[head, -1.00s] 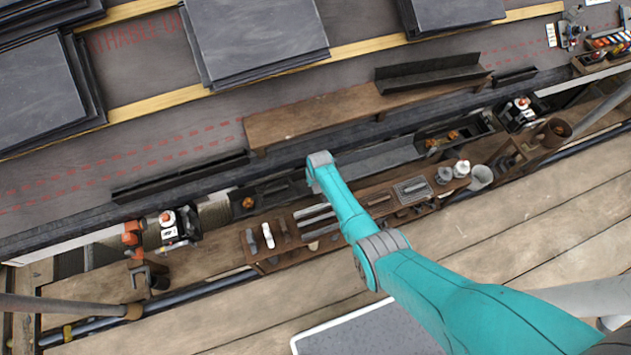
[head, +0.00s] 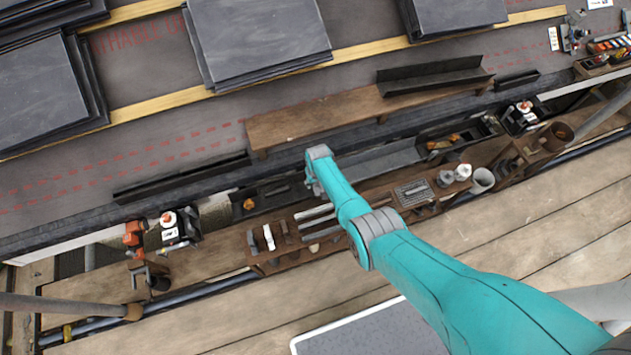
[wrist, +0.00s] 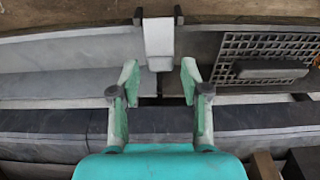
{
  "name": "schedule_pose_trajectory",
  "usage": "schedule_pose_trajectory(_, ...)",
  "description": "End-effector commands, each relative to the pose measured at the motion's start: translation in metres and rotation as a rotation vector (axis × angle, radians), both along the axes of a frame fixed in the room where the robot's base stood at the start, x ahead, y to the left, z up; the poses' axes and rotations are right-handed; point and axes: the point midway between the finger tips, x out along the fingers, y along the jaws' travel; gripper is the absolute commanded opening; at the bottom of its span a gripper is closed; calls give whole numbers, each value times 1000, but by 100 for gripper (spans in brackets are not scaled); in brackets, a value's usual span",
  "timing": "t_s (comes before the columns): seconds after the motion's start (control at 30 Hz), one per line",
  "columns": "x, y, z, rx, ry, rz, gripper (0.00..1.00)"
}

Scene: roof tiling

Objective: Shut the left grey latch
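A light grey latch (wrist: 158,42) shows in the wrist view, its lever standing between two dark bracket posts at the edge of a grey channel. I cannot tell from this view how far it is swung. My gripper (wrist: 159,76) is open and empty, its two green-and-grey fingers apart, with the latch's lower end just beyond and between the fingertips. No contact is visible. In the head view my gripper is mostly hidden under the teal arm, above the gutter trough, and the latch cannot be made out there.
A dark perforated plate with a grey handle (wrist: 270,70) lies right of the latch. In the head view, a wooden tool tray (head: 265,262) sits below the arm, a wooden plank (head: 320,115) lies above, and slate stacks (head: 258,40) rest on the roof.

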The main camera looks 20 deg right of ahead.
Motion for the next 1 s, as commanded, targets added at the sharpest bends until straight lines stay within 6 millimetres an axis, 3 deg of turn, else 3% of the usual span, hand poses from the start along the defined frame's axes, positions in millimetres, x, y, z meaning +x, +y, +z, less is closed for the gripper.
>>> schedule_pose_trajectory(0.53,-1,0,8,0,-2,0,56)
schedule_pose_trajectory(1.0,-7,0,59,0,-3,0,56)
